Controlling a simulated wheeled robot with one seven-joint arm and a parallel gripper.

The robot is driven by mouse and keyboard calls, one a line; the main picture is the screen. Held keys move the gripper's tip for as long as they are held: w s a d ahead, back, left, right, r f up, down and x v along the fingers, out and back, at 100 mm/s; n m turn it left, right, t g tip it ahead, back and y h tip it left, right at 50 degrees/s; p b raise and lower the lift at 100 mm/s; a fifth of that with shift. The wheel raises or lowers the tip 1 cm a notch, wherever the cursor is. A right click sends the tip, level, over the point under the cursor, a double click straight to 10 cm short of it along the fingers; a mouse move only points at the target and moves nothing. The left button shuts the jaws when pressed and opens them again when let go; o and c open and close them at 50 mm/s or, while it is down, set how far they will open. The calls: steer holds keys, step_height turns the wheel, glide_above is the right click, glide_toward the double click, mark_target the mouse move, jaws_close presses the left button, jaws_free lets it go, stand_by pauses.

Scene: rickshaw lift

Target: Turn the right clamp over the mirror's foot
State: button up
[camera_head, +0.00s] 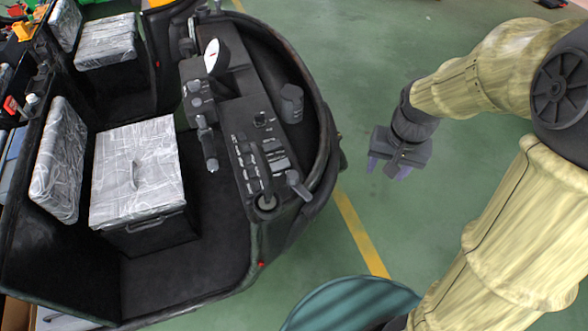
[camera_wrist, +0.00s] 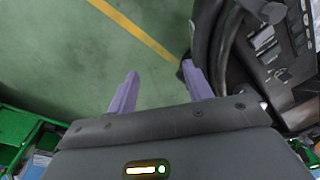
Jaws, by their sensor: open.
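A white oval plate, apparently the mirror (camera_head: 211,55), stands tilted at the far end of the vehicle's console (camera_head: 245,150). Its foot and the right clamp are too small to make out for sure. My gripper (camera_head: 387,172) is open and empty, over the green floor to the right of the vehicle and clear of it. In the wrist view, the two purple fingers of my gripper (camera_wrist: 161,68) are spread apart with only floor between them. The console (camera_wrist: 275,45) shows at the right there, beside the right finger. The mirror is not in the wrist view.
The vehicle's rounded black rim (camera_head: 327,150) lies between my gripper and the console. Levers, such as a black one (camera_head: 262,180), stand up from the console. A wrapped seat box (camera_head: 137,175) is at left. Green floor (camera_head: 385,60) is free at upper right.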

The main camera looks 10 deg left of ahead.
mark_target(293, 174)
steer(key=w+a+r+m+g, duration=0.1)
steer(key=w+a+r+g, duration=0.1)
steer(key=a, duration=0.7)
steer(key=w+a+r+g, duration=0.3)
steer(key=w+a, duration=0.3)
steer(key=a, duration=0.4)
steer(key=shift+w+a+r+m, duration=0.15)
steer(key=shift+r+m, duration=0.25)
steer(key=shift+r, duration=0.4)
steer(key=shift+f+p, duration=0.15)
steer(key=shift+p, duration=0.15)
steer(key=p+x, duration=0.1)
steer(key=x, duration=0.4)
steer(key=p+x, duration=0.1)
steer(key=x, duration=0.5)
steer(key=p+x, duration=0.2)
steer(key=x, duration=0.4)
steer(key=shift+s+a, duration=0.3)
steer(key=shift+s, duration=0.05)
steer(key=c, duration=1)
